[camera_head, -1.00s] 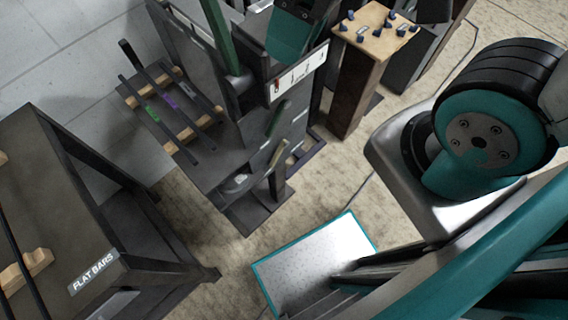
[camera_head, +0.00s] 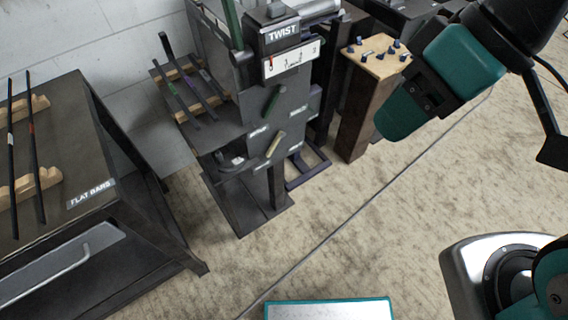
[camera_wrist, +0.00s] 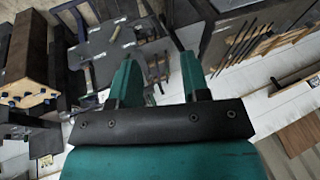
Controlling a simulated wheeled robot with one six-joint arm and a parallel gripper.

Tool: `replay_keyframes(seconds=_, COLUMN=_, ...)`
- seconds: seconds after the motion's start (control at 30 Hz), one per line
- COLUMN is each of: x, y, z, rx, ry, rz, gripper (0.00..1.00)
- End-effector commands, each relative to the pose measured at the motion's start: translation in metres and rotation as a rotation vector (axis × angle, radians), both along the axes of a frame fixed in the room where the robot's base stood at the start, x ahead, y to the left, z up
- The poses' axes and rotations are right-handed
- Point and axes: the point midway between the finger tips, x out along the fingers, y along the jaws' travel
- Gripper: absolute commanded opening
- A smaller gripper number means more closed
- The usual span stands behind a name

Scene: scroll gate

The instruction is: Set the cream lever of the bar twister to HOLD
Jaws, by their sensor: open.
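The bar twister (camera_head: 225,170) is a dark machine with a TWIST sign (camera_head: 283,32) in the head view. Its cream lever (camera_head: 275,144) sits low on the front panel, slanting up to the right. A green lever (camera_head: 271,101) sits above it. The small labels beside the levers are too small to read. My gripper (camera_head: 388,124) is at the upper right, right of the twister and apart from both levers. In the wrist view my gripper (camera_wrist: 160,72) shows two teal fingers spread apart with nothing between them.
A wooden pedestal (camera_head: 357,112) with blue knobs on top stands right of the twister, close behind my gripper in the picture. A dark FLAT BARS table (camera_head: 62,240) stands at the left. Several bars lie on the twister's side rack (camera_head: 178,118). The floor in front is open.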

Motion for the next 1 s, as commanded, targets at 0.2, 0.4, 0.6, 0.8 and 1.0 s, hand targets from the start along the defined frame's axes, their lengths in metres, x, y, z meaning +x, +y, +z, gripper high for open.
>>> replay_keyframes(seconds=0.2, x=0.024, y=0.038, z=-0.110, rx=0.192, ry=-0.098, rz=0.053, gripper=0.43)
replay_keyframes(seconds=0.4, x=0.048, y=0.070, z=-0.185, rx=0.384, ry=-0.205, rz=0.060, gripper=0.43)
replay_keyframes(seconds=0.6, x=0.074, y=0.094, z=-0.256, rx=0.564, ry=-0.315, rz=0.016, gripper=0.43)
replay_keyframes(seconds=0.8, x=0.104, y=0.106, z=-0.325, rx=0.718, ry=-0.429, rz=-0.082, gripper=0.43)
replay_keyframes(seconds=1.0, x=0.136, y=0.105, z=-0.398, rx=0.832, ry=-0.542, rz=-0.231, gripper=0.43)
